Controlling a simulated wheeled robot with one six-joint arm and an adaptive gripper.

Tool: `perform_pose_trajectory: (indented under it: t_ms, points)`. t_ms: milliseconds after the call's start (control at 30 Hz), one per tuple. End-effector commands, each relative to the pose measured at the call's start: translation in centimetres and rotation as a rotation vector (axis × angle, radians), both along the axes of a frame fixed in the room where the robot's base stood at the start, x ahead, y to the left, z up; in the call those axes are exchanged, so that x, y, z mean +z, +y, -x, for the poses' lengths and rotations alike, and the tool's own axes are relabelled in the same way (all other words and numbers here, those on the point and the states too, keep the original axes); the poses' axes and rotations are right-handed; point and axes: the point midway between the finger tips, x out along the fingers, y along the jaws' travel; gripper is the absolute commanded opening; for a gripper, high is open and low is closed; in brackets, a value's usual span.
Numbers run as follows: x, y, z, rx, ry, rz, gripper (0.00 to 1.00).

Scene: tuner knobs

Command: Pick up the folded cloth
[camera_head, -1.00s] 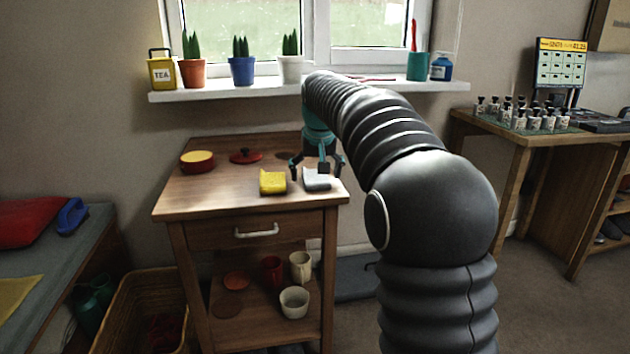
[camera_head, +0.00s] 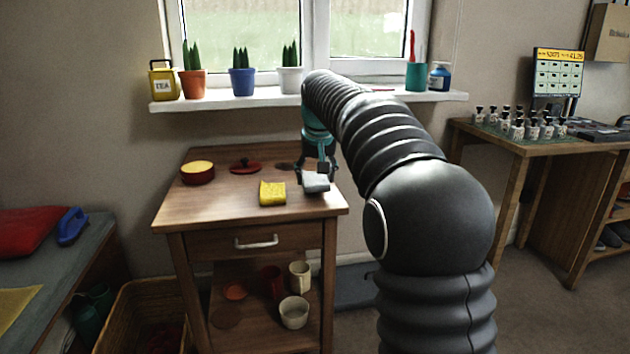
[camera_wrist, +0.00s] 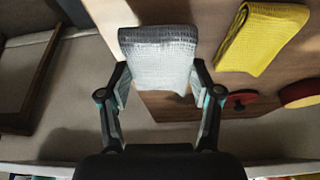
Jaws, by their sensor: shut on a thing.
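A folded grey and white cloth (camera_head: 315,184) is at the right front part of the wooden cabinet top. My gripper (camera_head: 317,174) points down at it, with a finger on either side. In the wrist view my gripper (camera_wrist: 159,82) is shut on this cloth (camera_wrist: 160,60), which sits between the fingertips. I cannot tell if the cloth is clear of the top. A folded yellow cloth (camera_head: 272,193) lies just left of it, apart from the gripper; it also shows in the wrist view (camera_wrist: 262,38).
The cabinet top (camera_head: 215,210) also bears a red pot with a yellow inside (camera_head: 197,172) and a red lid (camera_head: 245,167) at the back. A windowsill (camera_head: 270,98) with potted plants is behind. The top's front left is clear.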

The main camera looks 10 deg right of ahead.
Motion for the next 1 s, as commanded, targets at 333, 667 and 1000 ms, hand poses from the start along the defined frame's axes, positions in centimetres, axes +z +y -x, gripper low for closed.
perform_pose_trajectory:
  t_ms: [333, 667, 1000]
  points:
    - [5.6, -6.0, 1.8, -0.005, -0.003, -0.001, 0.34]
    - [8.2, -10.4, 3.3, -0.002, -0.002, -0.001, 0.34]
    - [8.6, -11.1, 3.6, 0.000, 0.000, 0.000, 0.34]
